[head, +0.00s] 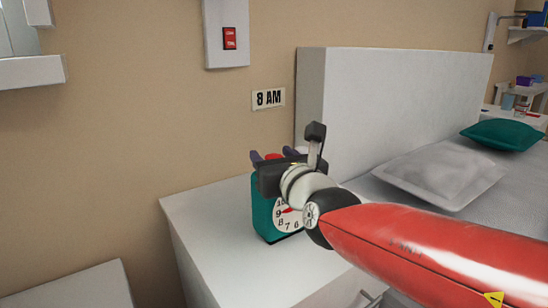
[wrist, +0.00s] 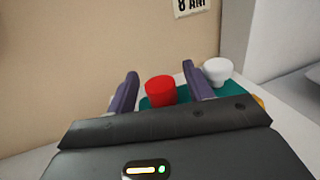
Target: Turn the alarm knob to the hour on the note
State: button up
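The note (head: 268,98) on the wall reads "8 AM"; its lower part shows in the wrist view (wrist: 192,5). The teal alarm clock (head: 262,222) stands on the white nightstand, its dial partly hidden by my arm. The numbers 10 to 6 show on its left side, with a red pointer mark near the 9. In the wrist view a red knob (wrist: 160,90) and a white knob (wrist: 217,71) stand on the clock's top. My gripper (wrist: 160,80) is open, its purple fingers on either side of the red knob, with gaps showing. Contact cannot be told.
The nightstand (head: 205,225) is otherwise clear on its visible top. A white headboard (head: 390,100) and bed with grey and teal pillows (head: 502,135) are on the right. A red wall switch (head: 229,38) is above the note.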

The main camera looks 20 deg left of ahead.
jog(key=shift+s, duration=0.1)
jog(key=p+v, duration=0.1)
jog(key=v, duration=0.6)
jog(key=shift+s+d, duration=0.25)
